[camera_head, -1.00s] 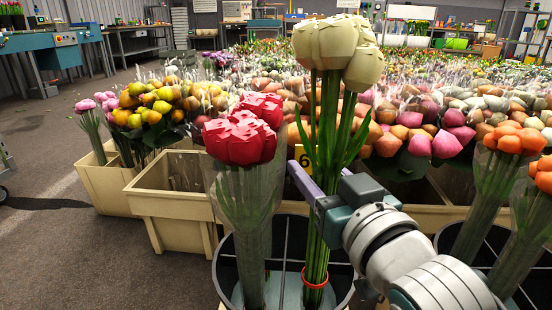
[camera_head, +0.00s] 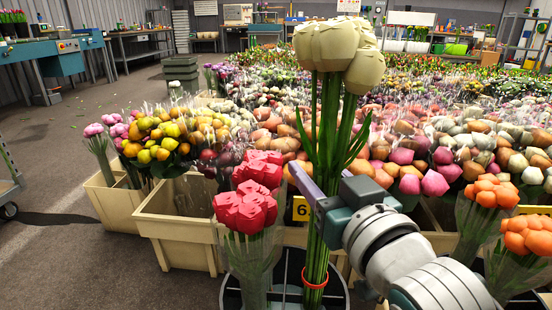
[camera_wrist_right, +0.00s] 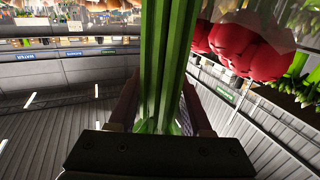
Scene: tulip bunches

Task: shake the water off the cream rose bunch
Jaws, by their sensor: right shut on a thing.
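The cream rose bunch (camera_head: 338,55) stands upright in the middle of the head view, with long green stems and an orange band (camera_head: 314,283) low on them. My right gripper (camera_head: 318,200) is shut on its stems below the leaves. In the right wrist view the green stems (camera_wrist_right: 165,65) run up between the fingers. The stem ends are cut off by the lower edge of the head view, over a dark bucket (camera_head: 342,292); I cannot tell whether they are inside it. No water shows. My left gripper is not in view.
Wrapped red bunches (camera_head: 246,210) stand close left of the held stems; red blooms (camera_wrist_right: 245,45) also show in the right wrist view. Orange bunches (camera_head: 528,236) stand at the right. A beige crate (camera_head: 180,220) and a wide flower bed lie behind. Open floor (camera_head: 60,160) is at the left.

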